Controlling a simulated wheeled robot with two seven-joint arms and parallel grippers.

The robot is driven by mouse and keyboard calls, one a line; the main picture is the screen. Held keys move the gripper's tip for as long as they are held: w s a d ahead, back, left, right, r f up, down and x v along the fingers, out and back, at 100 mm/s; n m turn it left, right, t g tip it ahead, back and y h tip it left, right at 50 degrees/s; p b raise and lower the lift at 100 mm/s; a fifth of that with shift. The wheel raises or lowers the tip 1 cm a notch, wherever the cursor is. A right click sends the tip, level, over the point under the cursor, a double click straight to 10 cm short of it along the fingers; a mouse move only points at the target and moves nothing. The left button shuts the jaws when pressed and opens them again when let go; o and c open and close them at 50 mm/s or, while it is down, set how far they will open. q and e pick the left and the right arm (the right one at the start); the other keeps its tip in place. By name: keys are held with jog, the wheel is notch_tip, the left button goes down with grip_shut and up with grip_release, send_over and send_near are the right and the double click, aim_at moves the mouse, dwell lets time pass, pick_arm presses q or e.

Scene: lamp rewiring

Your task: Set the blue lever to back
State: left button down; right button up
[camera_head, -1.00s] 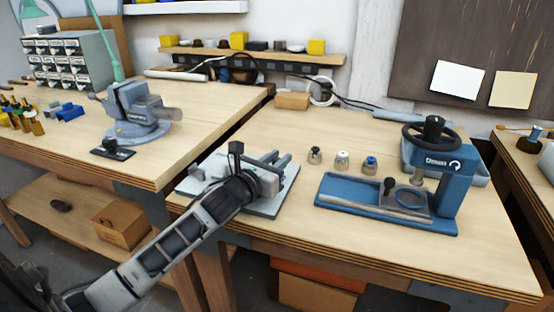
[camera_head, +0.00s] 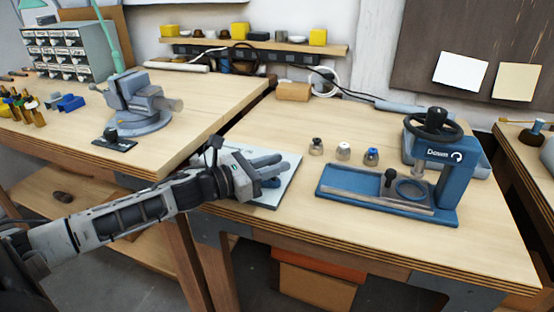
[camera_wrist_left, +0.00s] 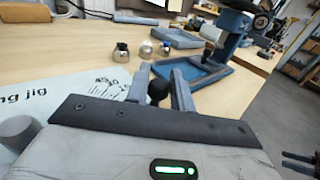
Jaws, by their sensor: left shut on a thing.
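My left gripper (camera_head: 268,166) is over the white jig plate (camera_head: 284,194) at the left front of the right bench. Its two fingers also show in the left wrist view (camera_wrist_left: 160,76), closed around a round black knob (camera_wrist_left: 158,93). A bit of blue (camera_head: 270,182) shows just under the fingers in the head view. I take the knob and the blue part to be the blue lever, but most of it is hidden by the gripper, so its tilt cannot be told.
A blue press (camera_head: 452,180) with a black wheel stands to the right. Several small metal sockets, one a blue-topped one (camera_head: 371,156), stand between it and the plate. A grey vise (camera_head: 139,104) is on the left bench. The bench front right of the plate is clear.

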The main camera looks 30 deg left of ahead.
pick_arm(q)
jog(key=shift+s+m+g+h, duration=0.4)
jog(key=shift+s+m+h, duration=0.1)
jog(key=shift+s+h, duration=0.2)
jog(key=shift+s+d, duration=0.1)
jog(key=shift+s, duration=0.5)
jog(key=c, duration=1.2)
grip_release()
jog(key=shift+c, duration=0.2)
jog(key=v, duration=1.6)
